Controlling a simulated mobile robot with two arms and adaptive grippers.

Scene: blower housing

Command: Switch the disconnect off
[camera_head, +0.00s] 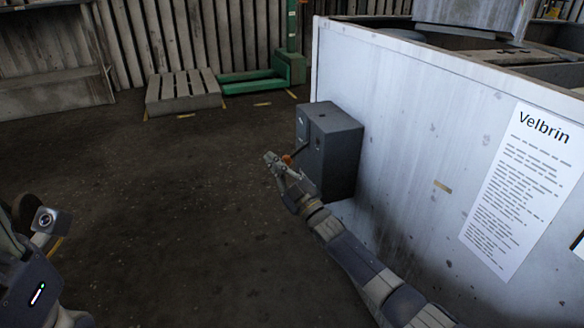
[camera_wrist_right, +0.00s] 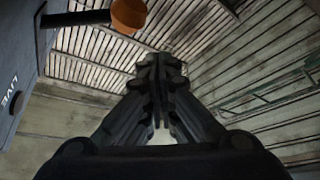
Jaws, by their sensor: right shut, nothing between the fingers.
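The disconnect is a dark grey box (camera_head: 338,145) mounted on the side of the white housing. Its lever ends in an orange knob (camera_head: 287,159), which sticks out from the box's left face. My right gripper (camera_head: 270,158) is shut and empty, just left of the knob in the head view. In the right wrist view the shut fingers (camera_wrist_right: 158,65) point upward, with the orange knob (camera_wrist_right: 128,15) above and left of the tips, apart in the picture. The lever's dark arm (camera_wrist_right: 75,18) runs to the box face (camera_wrist_right: 22,60), which carries the word LIVE.
The white housing wall (camera_head: 400,130) fills the right side and bears a Velbrin notice (camera_head: 527,185). A wooden pallet (camera_head: 183,92) and a green pallet truck (camera_head: 250,80) stand at the back. The floor (camera_head: 170,200) left of the box is clear.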

